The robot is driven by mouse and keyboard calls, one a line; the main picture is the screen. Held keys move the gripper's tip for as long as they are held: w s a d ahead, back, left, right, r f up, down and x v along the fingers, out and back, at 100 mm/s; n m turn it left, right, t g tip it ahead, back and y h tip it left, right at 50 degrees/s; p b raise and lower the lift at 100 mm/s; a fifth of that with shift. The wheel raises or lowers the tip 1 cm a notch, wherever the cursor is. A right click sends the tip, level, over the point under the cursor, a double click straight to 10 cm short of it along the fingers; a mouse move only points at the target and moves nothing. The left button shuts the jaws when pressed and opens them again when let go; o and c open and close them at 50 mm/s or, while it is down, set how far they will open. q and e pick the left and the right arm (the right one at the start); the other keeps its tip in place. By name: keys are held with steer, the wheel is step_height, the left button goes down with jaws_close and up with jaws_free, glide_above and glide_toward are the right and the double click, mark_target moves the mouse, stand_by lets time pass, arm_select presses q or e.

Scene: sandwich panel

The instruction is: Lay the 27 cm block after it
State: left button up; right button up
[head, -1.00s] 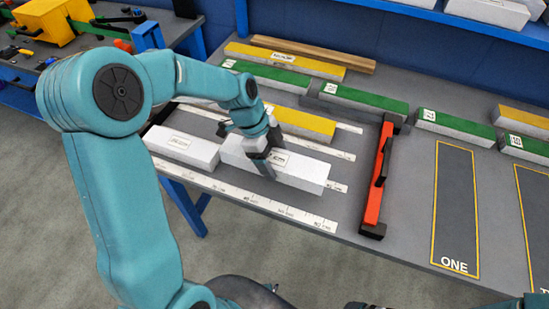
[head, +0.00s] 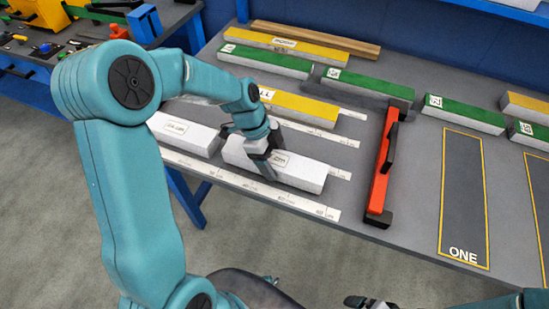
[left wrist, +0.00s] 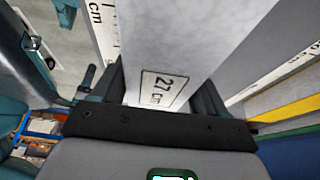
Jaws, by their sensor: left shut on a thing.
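The 27 cm block (head: 306,174) is a long white block lying flat in a lane between the measuring strips. Its label shows in the left wrist view (left wrist: 165,90). My left gripper (head: 262,167) is shut across it near its left part, and the wrist view (left wrist: 165,100) shows a finger on each side. Part of my right gripper (head: 370,302) shows at the bottom edge.
A red bar with black ends (head: 380,175) stands right of the lanes. A yellow-topped block (head: 300,107) lies in the lane behind. Green-topped blocks (head: 370,90) form a row farther back. The outlined area marked ONE (head: 463,200) is empty.

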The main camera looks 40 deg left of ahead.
arm_select(q)
steer(key=shift+f+b, duration=0.5)
steer(key=o, duration=1.1)
steer(key=shift+a+r, duration=0.1)
steer(key=shift+r, duration=0.05)
steer(key=p+v, duration=0.1)
steer(key=v, duration=1.5)
steer(key=shift+a, duration=0.1)
steer(key=shift+r, duration=0.1)
